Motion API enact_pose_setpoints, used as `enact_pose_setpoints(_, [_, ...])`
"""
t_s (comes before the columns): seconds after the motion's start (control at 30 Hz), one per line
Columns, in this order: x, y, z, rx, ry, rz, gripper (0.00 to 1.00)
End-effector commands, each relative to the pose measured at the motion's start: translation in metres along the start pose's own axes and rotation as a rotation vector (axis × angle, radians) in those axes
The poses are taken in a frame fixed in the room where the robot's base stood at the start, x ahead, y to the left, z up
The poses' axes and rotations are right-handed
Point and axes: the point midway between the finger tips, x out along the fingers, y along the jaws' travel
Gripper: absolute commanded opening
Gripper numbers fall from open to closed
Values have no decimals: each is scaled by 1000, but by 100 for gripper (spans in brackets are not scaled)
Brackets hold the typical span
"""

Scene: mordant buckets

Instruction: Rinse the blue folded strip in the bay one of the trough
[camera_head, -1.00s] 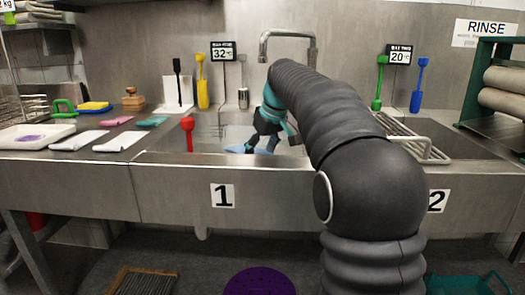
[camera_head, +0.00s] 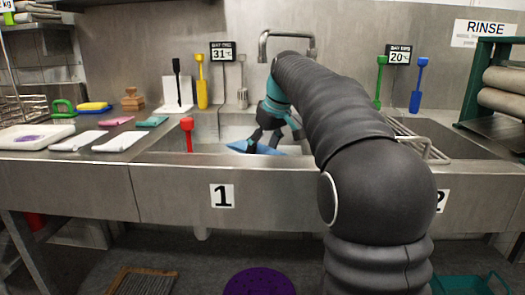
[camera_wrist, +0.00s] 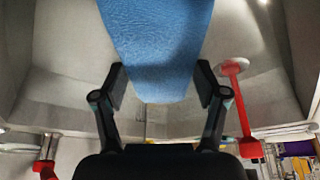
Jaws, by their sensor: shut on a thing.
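The blue folded strip (camera_head: 262,148) is in bay one of the trough, behind the front panel (camera_head: 170,192) marked 1. My gripper (camera_head: 268,138) reaches down into that bay and is shut on the strip. In the wrist view, the strip (camera_wrist: 158,45) hangs out beyond the two dark fingers, between my gripper's tips (camera_wrist: 162,88). The grey bay walls (camera_wrist: 55,55) surround it. The front rim hides the strip's lower part in the head view, and I cannot tell whether it touches water.
A faucet (camera_head: 263,48) arches behind the bay. A red-handled tool (camera_head: 187,130) stands at its left edge; yellow (camera_head: 201,85) and black tools stand behind. A wire rack (camera_head: 425,148) lies right, by bay two. White folded pieces (camera_head: 118,142) lie on the left counter.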

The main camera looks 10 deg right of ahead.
Motion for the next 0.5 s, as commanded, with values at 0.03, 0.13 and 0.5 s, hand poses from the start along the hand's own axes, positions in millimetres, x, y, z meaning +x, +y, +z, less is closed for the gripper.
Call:
enact_pose_setpoints(0.03, [-5, 0, -2, 0, 0, 0, 35])
enact_pose_setpoints(0.13, [-13, 0, -6, -1, 1, 1, 35])
enact_pose_setpoints(0.5, [-41, 0, -18, -1, 1, 1, 35])
